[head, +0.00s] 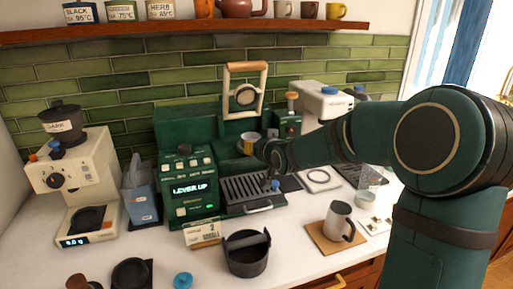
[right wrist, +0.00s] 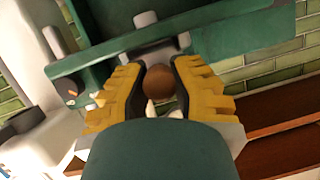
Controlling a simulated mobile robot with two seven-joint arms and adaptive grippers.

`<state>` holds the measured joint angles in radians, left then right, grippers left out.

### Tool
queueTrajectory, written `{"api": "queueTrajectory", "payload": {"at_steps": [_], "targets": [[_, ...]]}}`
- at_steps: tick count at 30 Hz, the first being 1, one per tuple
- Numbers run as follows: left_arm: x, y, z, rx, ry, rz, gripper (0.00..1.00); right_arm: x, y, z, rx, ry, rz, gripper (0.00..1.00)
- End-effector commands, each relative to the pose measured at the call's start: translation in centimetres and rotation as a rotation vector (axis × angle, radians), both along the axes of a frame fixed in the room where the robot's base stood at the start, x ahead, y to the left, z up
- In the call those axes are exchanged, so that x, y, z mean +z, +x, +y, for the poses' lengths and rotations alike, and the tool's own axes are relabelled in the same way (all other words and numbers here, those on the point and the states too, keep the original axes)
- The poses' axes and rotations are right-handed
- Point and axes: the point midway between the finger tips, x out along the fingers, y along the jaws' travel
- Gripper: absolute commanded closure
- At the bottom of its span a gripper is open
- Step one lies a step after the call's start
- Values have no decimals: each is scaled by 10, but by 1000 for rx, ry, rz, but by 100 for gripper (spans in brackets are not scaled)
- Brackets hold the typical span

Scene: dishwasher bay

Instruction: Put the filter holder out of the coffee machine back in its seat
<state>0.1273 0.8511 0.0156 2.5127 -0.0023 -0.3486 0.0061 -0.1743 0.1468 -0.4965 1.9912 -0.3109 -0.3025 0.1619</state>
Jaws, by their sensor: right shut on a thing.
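The green coffee machine (head: 178,165) stands at the middle back of the counter; its display reads "LEVER UP". Its wooden-handled lever frame (head: 245,90) stands raised. My right gripper (head: 249,144) reaches in from the right, in front of the machine above the drip tray (head: 248,188). In the right wrist view its yellow fingers (right wrist: 158,88) are shut around a brown rounded end, which looks like the handle of the filter holder (right wrist: 158,82). The rest of the holder is mostly hidden, so I cannot tell whether it sits in its seat. My left gripper is not in view.
A black knock box (head: 246,258) and a small sign (head: 202,233) stand in front of the machine. A cream grinder (head: 82,170) is at the left, a grey mug (head: 340,222) at the right. A shelf (head: 180,33) runs above. The front middle counter is partly free.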

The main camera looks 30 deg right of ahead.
Motion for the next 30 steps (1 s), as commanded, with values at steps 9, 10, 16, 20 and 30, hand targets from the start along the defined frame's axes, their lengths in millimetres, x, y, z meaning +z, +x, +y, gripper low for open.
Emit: {"api": "queueTrajectory", "payload": {"at_steps": [9, 10, 16, 20, 30], "targets": [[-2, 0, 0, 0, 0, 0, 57, -1, 0, 0, 0, 0, -3, 100], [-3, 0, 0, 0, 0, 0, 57, -2, 0, 0, 0, 0, -3, 100], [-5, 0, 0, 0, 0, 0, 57, -4, 0, 0, 0, 0, -3, 100], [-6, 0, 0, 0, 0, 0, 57, -5, 0, 0, 0, 0, -3, 100], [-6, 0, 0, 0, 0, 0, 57, -5, 0, 0, 0, 0, -1, 51]]}}
